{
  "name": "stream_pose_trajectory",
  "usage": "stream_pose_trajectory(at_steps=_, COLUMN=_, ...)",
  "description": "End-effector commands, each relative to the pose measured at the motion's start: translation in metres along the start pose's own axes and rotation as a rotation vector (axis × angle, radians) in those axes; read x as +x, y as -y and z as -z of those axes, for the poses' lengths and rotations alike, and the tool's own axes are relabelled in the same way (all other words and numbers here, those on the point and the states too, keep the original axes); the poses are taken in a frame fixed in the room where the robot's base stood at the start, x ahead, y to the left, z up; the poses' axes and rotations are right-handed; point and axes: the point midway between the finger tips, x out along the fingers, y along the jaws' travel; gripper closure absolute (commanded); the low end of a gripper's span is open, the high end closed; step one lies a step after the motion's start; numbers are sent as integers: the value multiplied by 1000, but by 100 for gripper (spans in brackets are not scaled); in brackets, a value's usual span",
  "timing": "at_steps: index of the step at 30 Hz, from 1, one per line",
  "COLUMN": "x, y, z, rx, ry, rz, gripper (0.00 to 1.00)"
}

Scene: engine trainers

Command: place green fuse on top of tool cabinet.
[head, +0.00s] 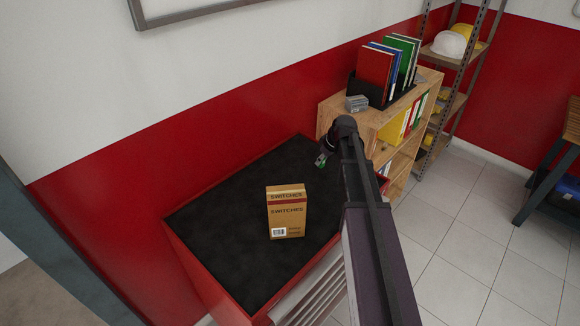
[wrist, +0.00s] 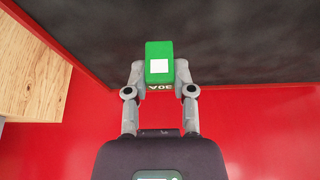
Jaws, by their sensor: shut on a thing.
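The green fuse (wrist: 160,50) has a white square on its face and the marking "30A" at its lower end. My gripper (wrist: 159,76) is shut on it, one finger on each side, in the wrist view. In the head view my gripper (head: 322,160) is over the far right part of the tool cabinet's top, and the fuse shows only as a small green patch. The tool cabinet (head: 215,235) is red with a black top mat. In the wrist view the dark top (wrist: 255,40) lies behind the fuse. I cannot tell the gap between fuse and top.
A cardboard switches box (head: 287,212) stands on the middle of the cabinet top. The black mat left of it is clear. A wooden shelf (head: 335,112) with binders, books and a small grey box (head: 357,103) stands close beyond the cabinet. A red wall runs behind.

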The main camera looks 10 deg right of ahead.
Motion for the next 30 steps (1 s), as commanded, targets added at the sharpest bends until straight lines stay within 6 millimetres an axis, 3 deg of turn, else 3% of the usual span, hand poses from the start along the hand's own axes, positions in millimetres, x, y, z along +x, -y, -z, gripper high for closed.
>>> stream_pose_trajectory(at_steps=9, x=28, y=24, z=51, rx=-3, ry=1, rz=1, gripper=99)
stream_pose_trajectory(at_steps=15, x=40, y=35, z=73, rx=-2, ry=0, rz=1, gripper=99)
stream_pose_trajectory(at_steps=30, x=43, y=40, z=80, rx=-2, ry=1, rz=1, gripper=99)
